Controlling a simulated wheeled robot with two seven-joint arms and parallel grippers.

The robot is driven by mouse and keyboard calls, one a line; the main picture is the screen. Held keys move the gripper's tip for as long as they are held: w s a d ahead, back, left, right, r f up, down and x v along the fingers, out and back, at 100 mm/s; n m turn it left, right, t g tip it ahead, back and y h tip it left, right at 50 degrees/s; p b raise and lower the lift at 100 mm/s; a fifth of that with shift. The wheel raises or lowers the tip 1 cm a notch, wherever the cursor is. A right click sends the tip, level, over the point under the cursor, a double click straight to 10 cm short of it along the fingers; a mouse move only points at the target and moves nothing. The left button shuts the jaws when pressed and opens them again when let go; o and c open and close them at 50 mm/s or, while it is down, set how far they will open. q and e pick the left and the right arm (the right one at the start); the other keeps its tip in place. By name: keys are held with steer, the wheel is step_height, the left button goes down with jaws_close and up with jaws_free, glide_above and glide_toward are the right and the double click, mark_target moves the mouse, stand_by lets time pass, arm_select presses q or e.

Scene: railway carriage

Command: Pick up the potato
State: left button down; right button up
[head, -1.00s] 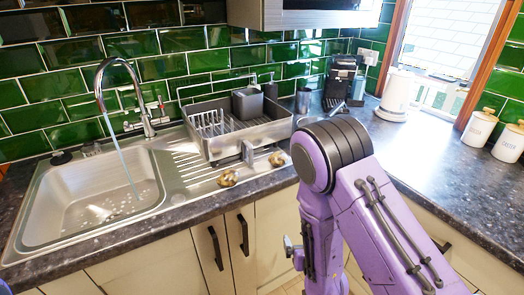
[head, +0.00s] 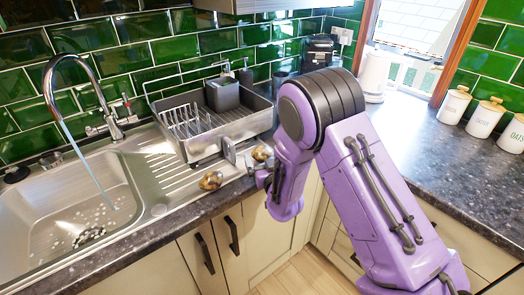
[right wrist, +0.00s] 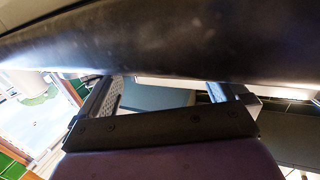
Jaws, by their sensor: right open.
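Two small brown potatoes rest by the sink's drainer: one potato (head: 211,180) at the front edge and another potato (head: 261,153) farther right, near the rack's corner. My right gripper (head: 258,172) is at the worktop's front edge, just below the right-hand potato in the picture and partly hidden by my arm. In the right wrist view its two fingers (right wrist: 168,92) stand apart with no potato visible between them. A dark surface fills the top of that view close to the fingers. Whether the gripper touches a potato cannot be told. My left gripper is out of view.
A metal dish rack (head: 232,125) with a grey cup (head: 222,94) stands behind the potatoes. The sink (head: 70,215) with running tap (head: 75,95) is left. A white kettle (head: 374,75) and canisters (head: 484,117) stand right. The right worktop (head: 420,140) is mostly clear.

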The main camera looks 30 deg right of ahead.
mark_target(264, 155)
steer(key=x, duration=0.2)
steer(key=p+x, duration=0.1)
steer(key=shift+d+r, duration=0.2)
steer(key=shift+r, duration=0.05)
steer(key=shift+w+d+f, duration=0.2)
steer(key=shift+w+d, duration=0.05)
steer(key=shift+w, duration=0.2)
steer(key=c, duration=1)
